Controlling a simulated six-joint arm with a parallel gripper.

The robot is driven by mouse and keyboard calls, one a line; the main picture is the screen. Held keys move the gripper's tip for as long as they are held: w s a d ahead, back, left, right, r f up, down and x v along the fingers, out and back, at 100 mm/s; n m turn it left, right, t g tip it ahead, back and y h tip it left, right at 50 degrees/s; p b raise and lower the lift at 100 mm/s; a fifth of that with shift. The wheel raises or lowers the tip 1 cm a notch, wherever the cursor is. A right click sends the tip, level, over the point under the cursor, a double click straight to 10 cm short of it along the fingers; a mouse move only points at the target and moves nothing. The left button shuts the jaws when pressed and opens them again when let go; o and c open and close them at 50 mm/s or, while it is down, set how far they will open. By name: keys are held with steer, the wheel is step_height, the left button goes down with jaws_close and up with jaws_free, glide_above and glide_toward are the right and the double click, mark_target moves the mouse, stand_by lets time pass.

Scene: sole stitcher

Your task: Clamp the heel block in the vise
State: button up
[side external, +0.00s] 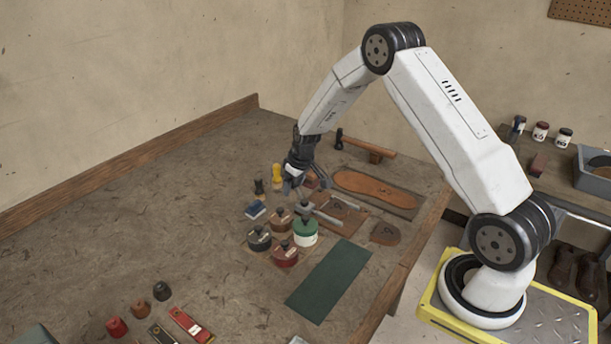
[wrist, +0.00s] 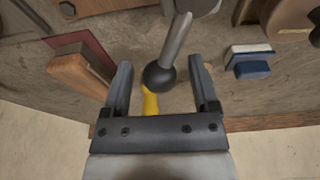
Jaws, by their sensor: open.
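My gripper (side external: 291,183) is low over the far part of the bench, fingers open. In the wrist view the open fingers (wrist: 162,82) stand either side of a black ball knob (wrist: 159,78) on the end of a grey metal rod (wrist: 177,38). Whether they touch it cannot be told. The rod looks like the vise's lever; in the side view grey metal bars (side external: 326,217) lie by a brown board (side external: 346,209). The vise body is largely hidden, and I cannot pick out the heel block for certain.
Near my gripper are a yellow handle (side external: 277,173), a dark handle (side external: 259,187), a blue-and-white block (side external: 256,209) and several lidded jars (side external: 305,234). A hammer (side external: 368,146) and a tan sole (side external: 376,188) lie beyond.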

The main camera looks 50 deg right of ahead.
steer(key=shift+r, duration=0.1)
steer(key=shift+w+v, duration=0.25)
steer(key=shift+v, duration=0.7)
steer(key=shift+w+v, duration=0.2)
steer(key=shift+v, duration=0.75)
steer(key=shift+w+v, duration=0.25)
steer(key=shift+v, duration=0.65)
steer(key=shift+r, duration=0.2)
steer(key=a, duration=0.6)
steer(key=shift+s+a, duration=0.15)
steer(key=shift+s, duration=0.1)
steer(key=s+a+r, duration=0.2)
steer(key=s+a, duration=0.3)
steer(key=s, duration=0.6)
steer(key=s+a+r, duration=0.3)
steer(key=s+a, duration=0.2)
steer(key=s, duration=0.6)
steer(key=shift+s, duration=0.15)
